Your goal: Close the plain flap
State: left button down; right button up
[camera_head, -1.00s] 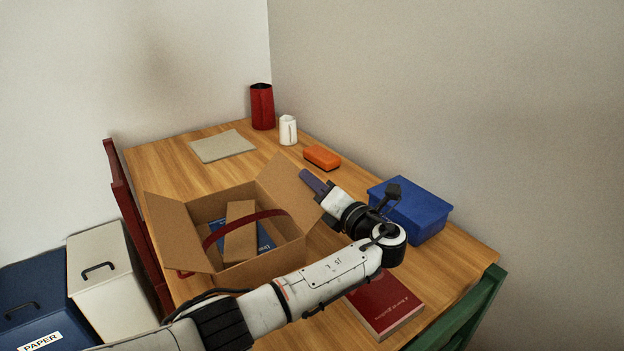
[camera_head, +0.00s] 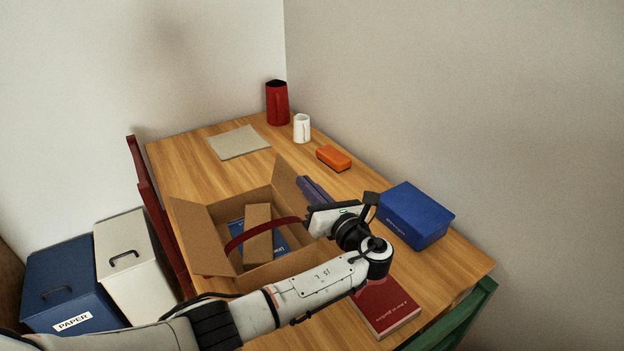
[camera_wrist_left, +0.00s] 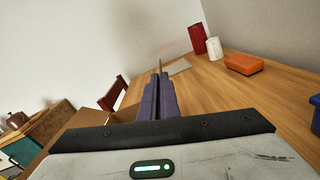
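An open brown cardboard box (camera_head: 222,262) stands on the table. Its right flap (camera_head: 289,184) is bare and stands about upright; its left flap (camera_head: 205,238) leans outward. A dark red strap (camera_head: 250,234) arches across the opening. Inside are a brown block (camera_head: 258,233) and a blue book (camera_head: 237,229). My left gripper (camera_head: 312,188) is at the outer side of the right flap, its purple fingers close beside it; whether they touch is unclear. In the left wrist view its fingers (camera_wrist_left: 158,98) look shut together, with a thin brown edge beyond the tips. My right gripper is out of view.
Right of my left gripper is a blue box (camera_head: 415,215); a red book (camera_head: 386,305) lies nearer. An orange case (camera_head: 333,158), white mug (camera_head: 301,128), red vase (camera_head: 277,103) and grey mat (camera_head: 238,142) are farther back. Chairs flank the table.

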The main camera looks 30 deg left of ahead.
pick_arm(q)
jog(key=shift+s+a, duration=0.1)
dwell(0.4)
jog(key=c, duration=2)
grip_release()
jog(key=v, duration=1)
